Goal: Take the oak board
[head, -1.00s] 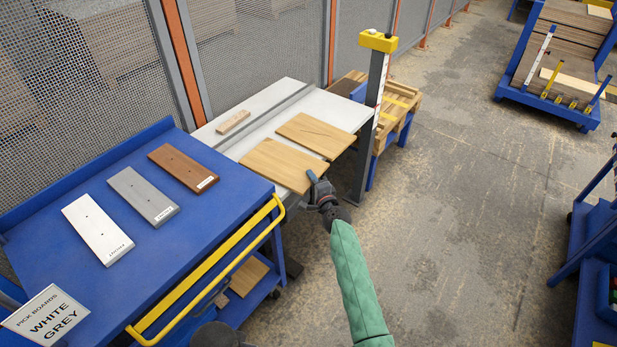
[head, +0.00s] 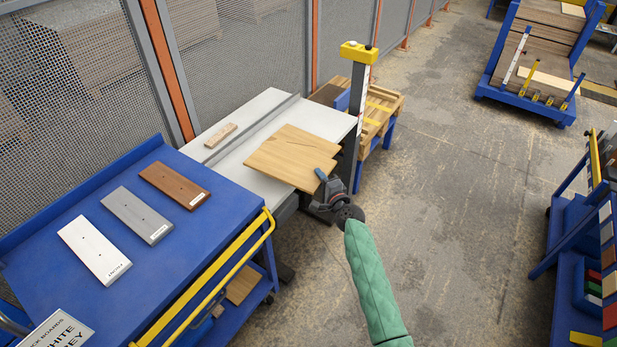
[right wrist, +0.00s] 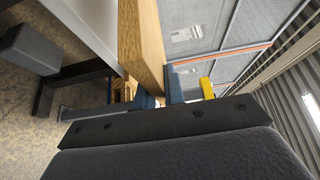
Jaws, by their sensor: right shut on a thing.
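My right gripper (head: 322,178) is shut on the near right corner of an oak-coloured wooden board (head: 280,167). The board is over the white table top and partly overlaps, in the picture, a second similar board (head: 310,140) behind it. Whether it touches that board I cannot tell. In the right wrist view the held board (right wrist: 147,45) stands out from between the blue fingers (right wrist: 160,98), with its edge toward the camera. My left gripper is not in view.
A white table (head: 238,158) carries a small wooden block (head: 221,135). A blue cart (head: 115,175) at left holds white, grey and brown boards, with a yellow rail (head: 205,285). A post with a yellow top (head: 359,52) stands behind.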

